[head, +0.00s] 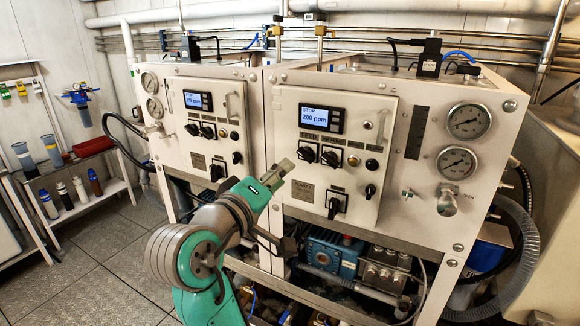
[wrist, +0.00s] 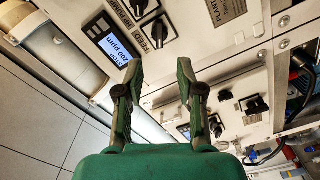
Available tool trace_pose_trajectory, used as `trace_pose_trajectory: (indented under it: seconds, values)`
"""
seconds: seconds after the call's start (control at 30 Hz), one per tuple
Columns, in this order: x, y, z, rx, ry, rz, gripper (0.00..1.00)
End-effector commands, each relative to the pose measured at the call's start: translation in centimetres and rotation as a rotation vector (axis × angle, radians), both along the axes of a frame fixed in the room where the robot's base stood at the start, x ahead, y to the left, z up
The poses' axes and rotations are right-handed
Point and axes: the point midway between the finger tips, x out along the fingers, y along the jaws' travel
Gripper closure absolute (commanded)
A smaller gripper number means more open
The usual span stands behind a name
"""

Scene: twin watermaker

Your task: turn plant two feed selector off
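The plant two panel (head: 345,115) is on the right cabinet, with a display reading STOP 200 ppm. Its feed selector (head: 308,154) is the left of two black knobs below the display. In the wrist view the black feed selector (wrist: 159,31) sits beside its FEED label, ahead of the fingertips. Its exact handle angle is hard to read. My gripper (head: 284,170) is left of and below the selector in the head view, apart from it. In the wrist view my gripper (wrist: 159,68) has its fingers spread with nothing between them.
The HP pump selector (wrist: 141,5) is close to the feed selector. The plant one panel (head: 210,125) is on the left cabinet. Pressure gauges (head: 469,121) and a larger lower rotary switch (head: 335,205) are nearby. Open floor (head: 110,250) lies at left.

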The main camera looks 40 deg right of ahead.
Motion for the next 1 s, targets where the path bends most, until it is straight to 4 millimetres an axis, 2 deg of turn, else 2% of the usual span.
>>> trace_pose_trajectory:
  seconds: [0.1,0.23,0.8,0.93,1.0]
  values:
    - [-0.4,1.1,0.0,0.0,0.0,0.001,0.62]
    - [-0.6,1.7,0.0,0.0,-0.001,0.001,0.62]
    - [-0.6,1.7,0.0,0.0,0.0,0.0,0.62]
    - [-0.3,1.7,-1.0,-0.015,0.01,0.021,0.62]
    - [0.1,1.8,-2.2,-0.034,0.022,0.055,0.62]
